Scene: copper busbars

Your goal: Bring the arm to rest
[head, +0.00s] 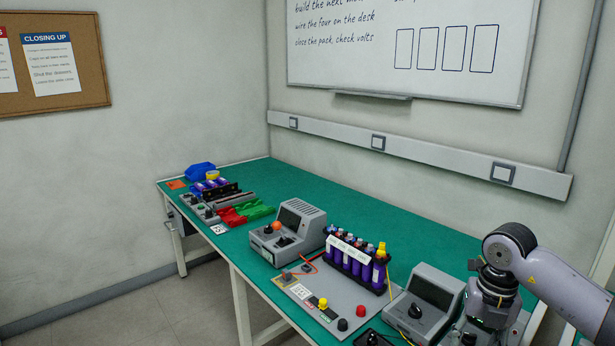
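My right arm comes in from the right edge, bends at a dark joint and points down over the near right end of the green bench (400,215). My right gripper (478,328) is low at the bottom right, beside a grey meter box (433,295). Its fingers are not clear against the grey things there, so I cannot tell whether it is open or holds anything. My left arm and gripper are not in view.
A board with purple cells (352,262) in a black holder stands mid-bench, left of the arm. A grey instrument (290,230) is beyond it. Red and green bins (245,212) and a blue item (200,171) lie at the far end. The bench's back strip is clear.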

